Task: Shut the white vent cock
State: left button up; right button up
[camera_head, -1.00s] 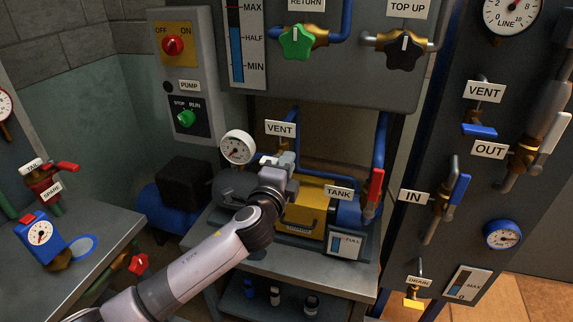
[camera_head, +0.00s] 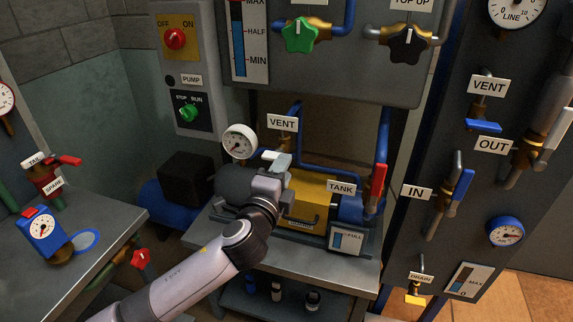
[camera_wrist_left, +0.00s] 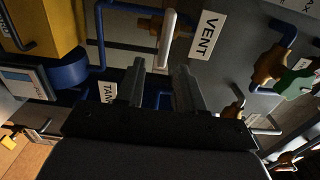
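The white vent cock has a white lever (camera_wrist_left: 168,40) on a brass body (camera_wrist_left: 148,25), beside the VENT label (camera_wrist_left: 207,34) in the left wrist view. In the head view its white lever (camera_head: 269,155) shows just above my left gripper (camera_head: 279,165), below the VENT label (camera_head: 282,123); the gripper hides part of it. In the left wrist view my left gripper (camera_wrist_left: 160,67) is open. Its two fingers stand apart with the lever ahead, near the fingertips. I cannot tell whether they touch. My right gripper is not in view.
A white gauge (camera_head: 239,141) stands left of the cock. The yellow tank unit (camera_head: 310,192) and a red lever (camera_head: 376,182) are to the right. Blue pipes (camera_head: 383,130) rise behind. A grey panel (camera_head: 335,75) with green and black knobs hangs above.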

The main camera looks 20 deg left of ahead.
pick_arm(q)
jog(key=shift+s, duration=1.3)
jog(key=s+a+f+n+g, duration=0.2)
jog(key=s+f+n, duration=0.6)
jog(key=s+f, duration=0.4)
jog(key=s+a+f+n+g+h, duration=0.1)
jog(key=s+f+n+g, duration=0.4)
jog(key=s+f, duration=0.8)
jog(key=a+f+n, duration=0.1)
jog(key=f+n, duration=0.1)
jog(key=n, duration=0.1)
jog(key=shift+s+a+g+h, duration=0.15)
jog(key=shift+a+g+h, duration=0.15)
jog(key=shift+a, duration=0.05)
